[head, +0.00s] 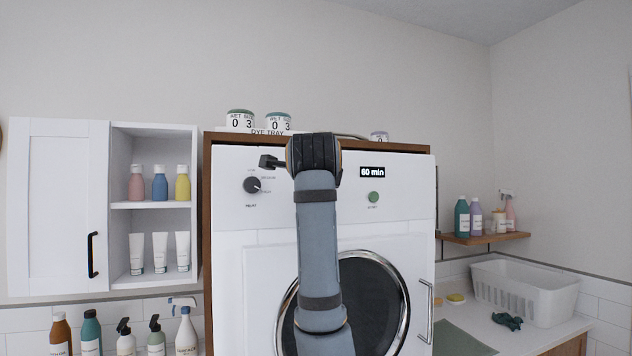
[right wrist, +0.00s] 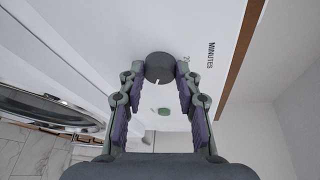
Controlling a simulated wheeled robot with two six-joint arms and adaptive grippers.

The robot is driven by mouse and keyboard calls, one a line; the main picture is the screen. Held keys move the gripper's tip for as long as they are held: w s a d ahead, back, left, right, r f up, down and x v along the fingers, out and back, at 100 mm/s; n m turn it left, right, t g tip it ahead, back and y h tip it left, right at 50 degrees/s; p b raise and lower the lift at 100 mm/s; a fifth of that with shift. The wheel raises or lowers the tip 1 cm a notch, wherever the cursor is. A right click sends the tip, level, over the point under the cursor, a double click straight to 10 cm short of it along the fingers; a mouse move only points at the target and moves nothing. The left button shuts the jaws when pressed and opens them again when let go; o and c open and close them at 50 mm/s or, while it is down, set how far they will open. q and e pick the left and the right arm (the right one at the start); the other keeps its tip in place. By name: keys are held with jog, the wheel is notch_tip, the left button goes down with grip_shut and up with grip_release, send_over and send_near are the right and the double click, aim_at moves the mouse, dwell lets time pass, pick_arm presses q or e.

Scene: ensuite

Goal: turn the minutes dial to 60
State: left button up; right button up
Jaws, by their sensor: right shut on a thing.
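The minutes dial (right wrist: 159,66) is a dark round knob on the white panel of the machine (head: 235,215), beside the printed word MINUTES in the right wrist view. A white pointer mark shows on its lower edge. The fingers of my right gripper (right wrist: 157,74) are on both sides of the dial, shut on it. In the head view my right arm hides the dial and the fingers. The display (head: 372,172) on the panel reads 60 min. My left gripper is not in view.
A second dark dial (head: 252,185) is at the panel's left, and a green button (head: 374,197) is below the display. The round door (head: 405,300) is underneath. Labelled jars (head: 240,121) stand on top. A white basket (head: 525,290) is on the right counter.

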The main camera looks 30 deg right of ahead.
dwell(0.3)
jog(key=o, duration=1.2)
jog(key=shift+c, duration=0.2)
jog(key=v, duration=1.2)
